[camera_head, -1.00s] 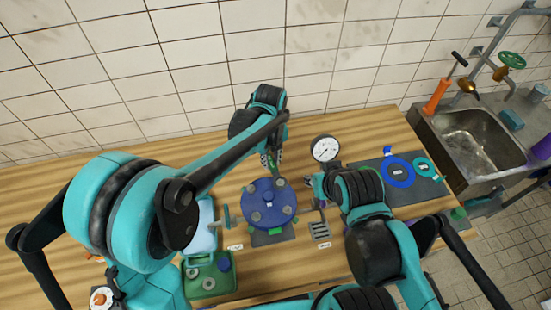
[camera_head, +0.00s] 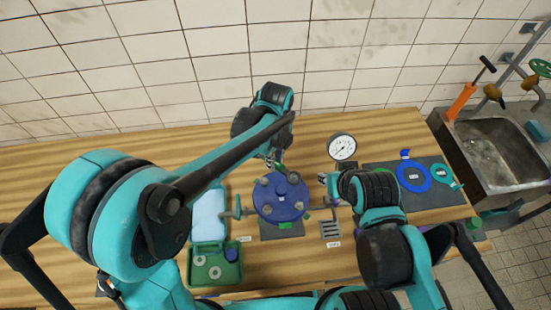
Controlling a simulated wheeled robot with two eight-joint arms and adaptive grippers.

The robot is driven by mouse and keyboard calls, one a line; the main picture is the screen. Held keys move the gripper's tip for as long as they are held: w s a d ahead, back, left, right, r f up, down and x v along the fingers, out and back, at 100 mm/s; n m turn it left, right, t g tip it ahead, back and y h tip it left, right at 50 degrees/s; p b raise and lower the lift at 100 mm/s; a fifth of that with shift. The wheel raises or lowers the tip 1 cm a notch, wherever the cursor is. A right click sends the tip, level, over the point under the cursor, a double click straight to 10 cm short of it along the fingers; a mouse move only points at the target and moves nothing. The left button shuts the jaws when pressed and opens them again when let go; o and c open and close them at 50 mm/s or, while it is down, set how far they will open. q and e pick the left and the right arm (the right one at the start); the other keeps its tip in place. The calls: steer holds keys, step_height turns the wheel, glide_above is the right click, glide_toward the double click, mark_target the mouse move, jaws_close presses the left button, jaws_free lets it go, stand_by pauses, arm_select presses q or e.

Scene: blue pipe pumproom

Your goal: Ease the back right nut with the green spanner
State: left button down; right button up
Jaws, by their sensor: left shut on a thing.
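A round blue flange (camera_head: 281,201) with nuts at its corners sits on a dark plate on the bench. The back right nut (camera_head: 294,177) shows at its far right edge. My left gripper (camera_head: 274,160) is at the far side of the flange, shut on the green spanner (camera_head: 282,167). The spanner shows only as a small green piece near the back nuts. I cannot tell whether it touches the back right nut. My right gripper (camera_head: 324,180) is right of the flange and apart from it; its fingers are too small and hidden to read.
A pressure gauge (camera_head: 342,147) stands behind my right gripper. A green box (camera_head: 215,269) with parts lies front left. A slotted grey block (camera_head: 330,229) is right of the flange. A dark mat (camera_head: 395,200) with a blue ring (camera_head: 414,162) lies right, before the sink (camera_head: 495,150).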

arm_select(q)
steer(key=shift+r, duration=0.4)
steer(key=shift+r+p, duration=1.35)
steer(key=shift+r, duration=0.3)
